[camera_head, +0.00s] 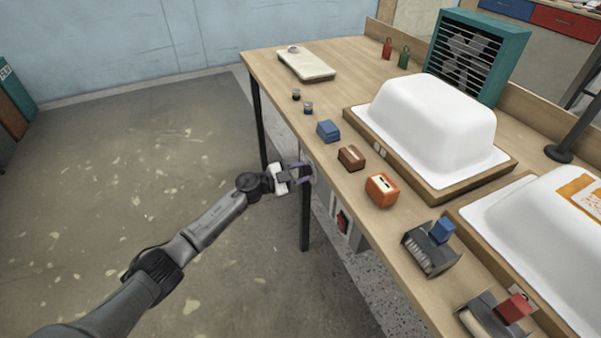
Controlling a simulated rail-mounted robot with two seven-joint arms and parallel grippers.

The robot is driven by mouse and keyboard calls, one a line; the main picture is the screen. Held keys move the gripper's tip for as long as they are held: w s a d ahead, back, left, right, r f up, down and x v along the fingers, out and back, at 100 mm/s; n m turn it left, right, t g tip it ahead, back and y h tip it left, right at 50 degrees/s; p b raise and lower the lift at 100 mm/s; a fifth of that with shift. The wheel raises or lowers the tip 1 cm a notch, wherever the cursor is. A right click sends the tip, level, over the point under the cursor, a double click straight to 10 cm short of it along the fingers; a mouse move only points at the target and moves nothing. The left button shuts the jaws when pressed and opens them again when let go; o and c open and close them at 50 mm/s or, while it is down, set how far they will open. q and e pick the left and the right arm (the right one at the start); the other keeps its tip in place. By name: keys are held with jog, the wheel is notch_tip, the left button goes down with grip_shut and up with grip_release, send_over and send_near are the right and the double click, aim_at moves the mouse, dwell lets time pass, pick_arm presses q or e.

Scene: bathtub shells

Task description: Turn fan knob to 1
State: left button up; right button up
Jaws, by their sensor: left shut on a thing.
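The teal fan (478,57) with a dark grille stands at the back right of the workbench. My left gripper (307,173) is at the bench's front edge, below the top. It is shut on a small part there, which looks like the fan knob; the fingers hide most of it. The knob's markings and pointer are too small or hidden to read. My right gripper is not in view.
A grey panel with a red switch (342,221) hangs under the bench (350,90) edge, close to my left gripper. White tub shells (432,115) on wooden frames, an orange box (381,190), a brown block (351,157) and blue blocks (328,131) stand on top. The floor to the left is clear.

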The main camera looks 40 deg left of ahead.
pick_arm(q)
jog(key=shift+c, duration=1.6)
